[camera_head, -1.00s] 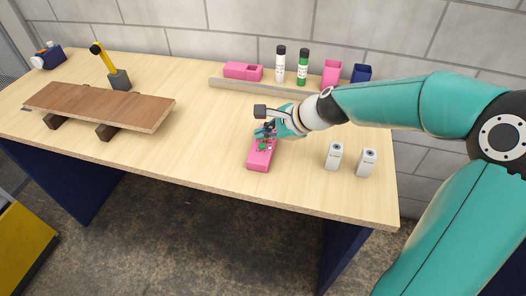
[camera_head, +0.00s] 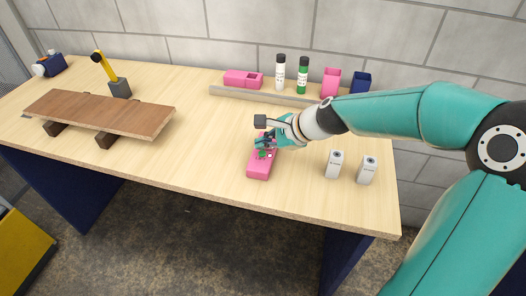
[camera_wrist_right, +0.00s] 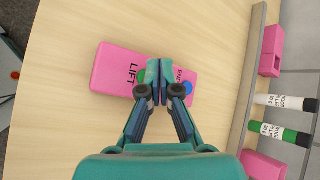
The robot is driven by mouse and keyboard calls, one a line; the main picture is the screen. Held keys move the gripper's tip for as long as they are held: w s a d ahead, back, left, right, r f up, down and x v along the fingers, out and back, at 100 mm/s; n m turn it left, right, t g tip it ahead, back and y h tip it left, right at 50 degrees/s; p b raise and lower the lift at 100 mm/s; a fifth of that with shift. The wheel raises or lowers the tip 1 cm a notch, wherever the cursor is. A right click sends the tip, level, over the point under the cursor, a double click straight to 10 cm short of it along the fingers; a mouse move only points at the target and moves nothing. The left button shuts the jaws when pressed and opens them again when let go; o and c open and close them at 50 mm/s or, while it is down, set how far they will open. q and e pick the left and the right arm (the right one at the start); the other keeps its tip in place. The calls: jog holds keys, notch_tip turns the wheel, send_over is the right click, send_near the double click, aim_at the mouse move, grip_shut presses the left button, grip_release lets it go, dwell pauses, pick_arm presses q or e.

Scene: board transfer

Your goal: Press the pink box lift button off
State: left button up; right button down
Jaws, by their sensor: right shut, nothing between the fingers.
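The pink box (camera_head: 259,170) lies on the table near its front middle. In the right wrist view the pink box (camera_wrist_right: 112,72) shows the word LIFT, a green button (camera_wrist_right: 141,76) partly hidden by my fingers, and a blue button (camera_wrist_right: 187,88) beside a partly covered second label. My right gripper (camera_head: 266,147) is over the box; in the right wrist view its fingertips (camera_wrist_right: 160,68) are together and empty, over the box between the green and blue buttons. I cannot tell whether they touch it. My left gripper is not in view.
Two white blocks (camera_head: 334,164) stand right of the box. A grey rail (camera_head: 250,93) runs along the back, with pink containers, two markers (camera_head: 303,75) and a blue cup (camera_head: 361,82) behind it. A brown board (camera_head: 100,108) rests on supports at left. Table between is clear.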

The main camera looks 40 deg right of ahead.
jog(key=shift+f, duration=0.1)
dwell(0.4)
jog(key=shift+f+b, duration=0.3)
jog(key=shift+b, duration=0.05)
